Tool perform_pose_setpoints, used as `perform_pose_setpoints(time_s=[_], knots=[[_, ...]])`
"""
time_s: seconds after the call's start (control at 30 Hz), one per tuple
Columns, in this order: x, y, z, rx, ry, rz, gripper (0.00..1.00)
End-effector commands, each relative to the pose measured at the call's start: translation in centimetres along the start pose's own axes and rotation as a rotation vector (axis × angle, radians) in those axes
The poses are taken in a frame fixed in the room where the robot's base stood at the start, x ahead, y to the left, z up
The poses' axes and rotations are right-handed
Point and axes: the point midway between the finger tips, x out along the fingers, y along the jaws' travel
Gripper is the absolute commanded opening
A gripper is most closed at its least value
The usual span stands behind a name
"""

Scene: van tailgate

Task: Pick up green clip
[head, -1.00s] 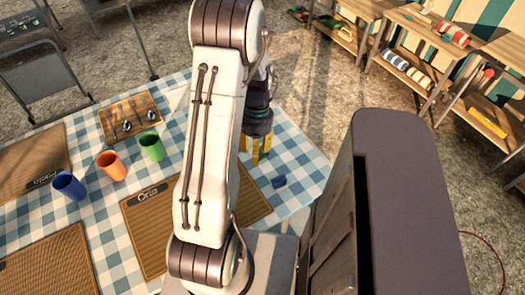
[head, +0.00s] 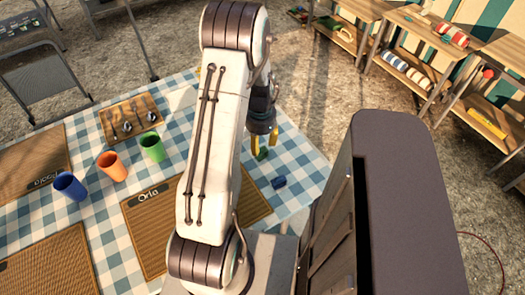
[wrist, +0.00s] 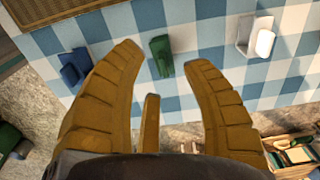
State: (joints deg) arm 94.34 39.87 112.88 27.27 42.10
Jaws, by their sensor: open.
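The green clip (wrist: 161,55) lies on the blue-and-white checked cloth. In the wrist view it appears between my two spread fingertips. In the head view the green clip (head: 262,154) shows just below the yellow fingers, partly hidden. My gripper (wrist: 164,58) is open and empty; its yellow fingers also show in the head view (head: 263,143), partly behind my arm. The fingers appear apart from the clip, but the height of the gap is hard to tell.
A blue clip (wrist: 75,66) lies left of the green one, and a white clip (wrist: 256,37) lies to its right. Blue (head: 70,186), orange (head: 112,166) and green (head: 152,146) cups and woven placemats (head: 150,250) are on the table. Its edge is close by.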

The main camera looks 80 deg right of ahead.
Motion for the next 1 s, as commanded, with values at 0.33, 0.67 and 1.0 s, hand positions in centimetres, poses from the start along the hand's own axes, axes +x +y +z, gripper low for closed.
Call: perform_pose_setpoints(time_s=[0.33,0.67,1.0], knots=[[3.2,0.1,-0.1,-0.001,-0.001,0.001,0.44],[3.3,0.1,-0.1,-0.001,0.000,0.000,0.43],[3.3,0.1,-0.1,-0.001,0.000,0.000,0.13]])
